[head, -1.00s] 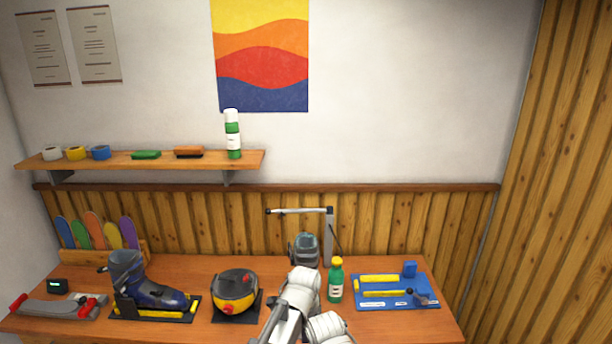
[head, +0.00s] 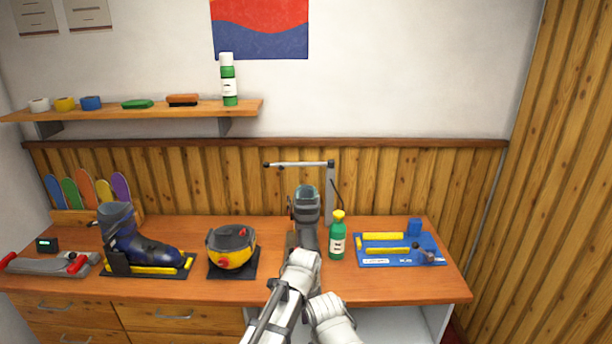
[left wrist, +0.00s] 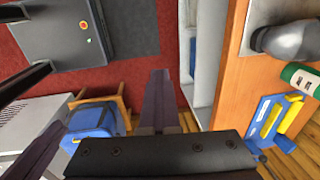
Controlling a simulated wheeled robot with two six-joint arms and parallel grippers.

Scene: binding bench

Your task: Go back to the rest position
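My left arm (head: 300,270) comes in low in the middle of the head view, in front of the bench (head: 215,284). I cannot make out its fingertips there. In the left wrist view my left gripper (left wrist: 158,74) shows its fingers close together, with nothing between them. It points down past the bench front toward the floor, apart from the objects on the bench.
Behind the arm stand a dark grey device (head: 306,207) and a green bottle (head: 337,241). A blue tool tray (head: 400,262) lies to the right. A yellow-black pot (head: 232,250) and a ski boot (head: 140,248) stand left.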

